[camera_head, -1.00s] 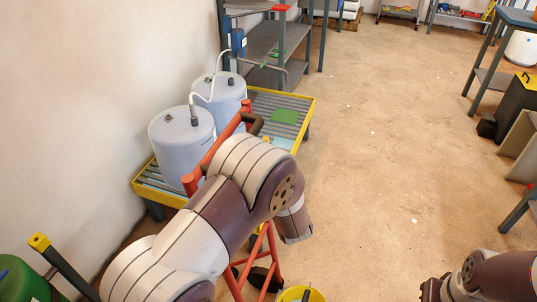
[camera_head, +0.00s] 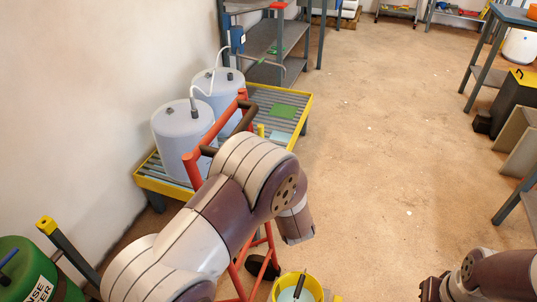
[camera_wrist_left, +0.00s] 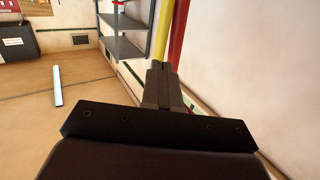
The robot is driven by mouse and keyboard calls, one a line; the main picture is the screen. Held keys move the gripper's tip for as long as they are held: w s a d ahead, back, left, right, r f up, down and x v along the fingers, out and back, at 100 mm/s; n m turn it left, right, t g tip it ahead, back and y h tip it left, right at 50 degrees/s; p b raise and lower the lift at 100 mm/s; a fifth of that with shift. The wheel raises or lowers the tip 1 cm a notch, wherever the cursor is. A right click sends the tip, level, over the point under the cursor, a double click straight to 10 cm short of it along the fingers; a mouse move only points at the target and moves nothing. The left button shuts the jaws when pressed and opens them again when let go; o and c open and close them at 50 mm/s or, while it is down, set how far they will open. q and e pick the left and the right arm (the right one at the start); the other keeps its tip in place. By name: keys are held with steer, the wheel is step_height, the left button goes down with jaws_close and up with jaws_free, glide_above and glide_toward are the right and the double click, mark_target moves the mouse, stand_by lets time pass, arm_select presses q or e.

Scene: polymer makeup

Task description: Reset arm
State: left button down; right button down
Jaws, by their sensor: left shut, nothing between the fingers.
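In the head view my left arm (camera_head: 225,205) comes in from the lower left, bends at the elbow and points down with its forearm (camera_head: 295,222); its gripper does not show there. In the left wrist view my left gripper (camera_wrist_left: 162,82) has its dark fingers together, with nothing between them. It is near a white wall, with a yellow post and a red post beyond it. Part of my right arm (camera_head: 490,275) shows at the lower right of the head view; its gripper is out of the picture.
A red hand-truck frame (camera_head: 192,170) stands partly behind my left arm. Two grey drums (camera_head: 180,135) stand on a yellow-edged grated pallet (camera_head: 147,183). A yellow bucket (camera_head: 283,293) and green drum (camera_head: 30,262) are near the bottom edge. Open floor (camera_head: 390,160) lies right.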

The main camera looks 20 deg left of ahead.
arm_select(q)
steer(key=s+d+f+m+g+h, duration=0.6)
steer(key=s+d+f+g+h, duration=0.3)
steer(key=s+d+f+h, duration=0.45)
steer(key=s+a+r+m+g+y, duration=0.25)
steer(key=s+a+r+g, duration=0.35)
steer(key=s, duration=0.3)
step_height(320, 180, up, 20)
steer(key=w+a+n+t+p, duration=0.1)
steer(key=a+t+p, duration=0.1)
steer(key=p, duration=1.5)
steer(key=shift+a+f+p, duration=0.15)
steer(key=shift+a+p, duration=0.15)
steer(key=shift+a, duration=0.1)
steer(key=shift+w, duration=0.1)
